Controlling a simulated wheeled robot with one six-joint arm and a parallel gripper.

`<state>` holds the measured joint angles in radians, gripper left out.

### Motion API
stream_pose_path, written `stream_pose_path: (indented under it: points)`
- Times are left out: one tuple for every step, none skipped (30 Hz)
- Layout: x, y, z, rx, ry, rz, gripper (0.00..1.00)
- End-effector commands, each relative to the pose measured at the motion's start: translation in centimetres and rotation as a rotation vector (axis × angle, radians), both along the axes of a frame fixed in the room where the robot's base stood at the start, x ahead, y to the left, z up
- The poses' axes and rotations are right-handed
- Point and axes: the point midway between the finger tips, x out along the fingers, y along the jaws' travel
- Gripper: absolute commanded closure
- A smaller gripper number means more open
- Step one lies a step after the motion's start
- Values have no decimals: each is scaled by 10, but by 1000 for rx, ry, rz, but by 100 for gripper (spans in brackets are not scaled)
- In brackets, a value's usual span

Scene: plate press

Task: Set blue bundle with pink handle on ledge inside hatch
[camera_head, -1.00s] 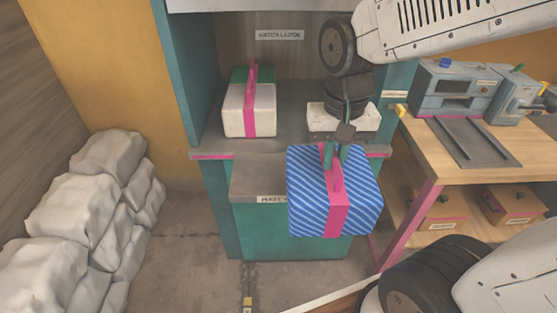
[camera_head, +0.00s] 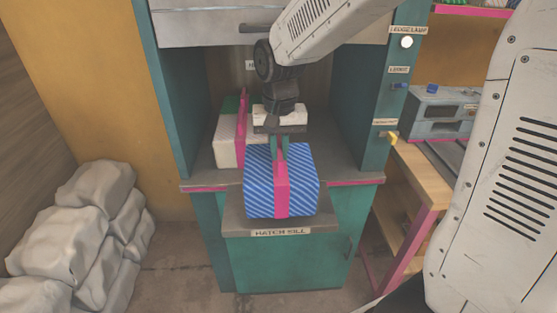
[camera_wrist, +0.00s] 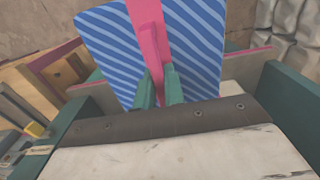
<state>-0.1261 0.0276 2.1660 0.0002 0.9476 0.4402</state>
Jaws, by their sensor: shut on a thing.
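The blue striped bundle (camera_head: 262,195) with its pink band and handle is in my gripper (camera_head: 280,150), at the front of the open hatch. My gripper is shut on the pink handle, seen also in the wrist view between the green fingers (camera_wrist: 158,88). The bundle (camera_wrist: 110,45) looks upright and overlaps the hatch sill (camera_head: 320,222) in the head view; I cannot tell whether it touches it. The grey ledge (camera_head: 345,170) inside the hatch lies behind and beside the bundle. Part of the ledge is hidden by the bundle and my wrist.
A white and green bundle with a pink band (camera_head: 228,140) stands on the ledge, left of and behind the blue one. Teal hatch walls rise on both sides, and a raised shutter (camera_head: 215,28) hangs above. The ledge's right part looks free. A workbench (camera_head: 425,175) stands at right.

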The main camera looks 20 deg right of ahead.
Motion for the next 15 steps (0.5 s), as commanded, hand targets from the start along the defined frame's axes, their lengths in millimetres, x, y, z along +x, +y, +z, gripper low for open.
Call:
stream_pose_path:
  points:
    - [3, 1, 0, 0, -1, 0, 100]
    - [4, 1, 0, 0, -1, 0, 100]
    - [5, 1, -1, 0, -1, 0, 100]
    - [5, 1, -2, 0, -1, 0, 100]
    - [5, 1, -5, 0, -1, 0, 100]
    - [4, 1, -8, 0, 0, 0, 100]
    - [4, 1, -12, 0, 1, 0, 100]
    - [4, 1, -16, -1, 1, 0, 100]
    - [4, 1, -21, -1, 1, 0, 100]
    - [4, 1, -25, 0, 2, 0, 100]
    - [4, 1, -29, 0, 2, 0, 100]
    - [4, 1, -32, 0, 0, 0, 100]
    - [4, 1, -34, 0, 0, 0, 100]
    - [4, 1, -35, 0, 0, 0, 100]
    - [4, 1, -35, 0, -1, 0, 100]
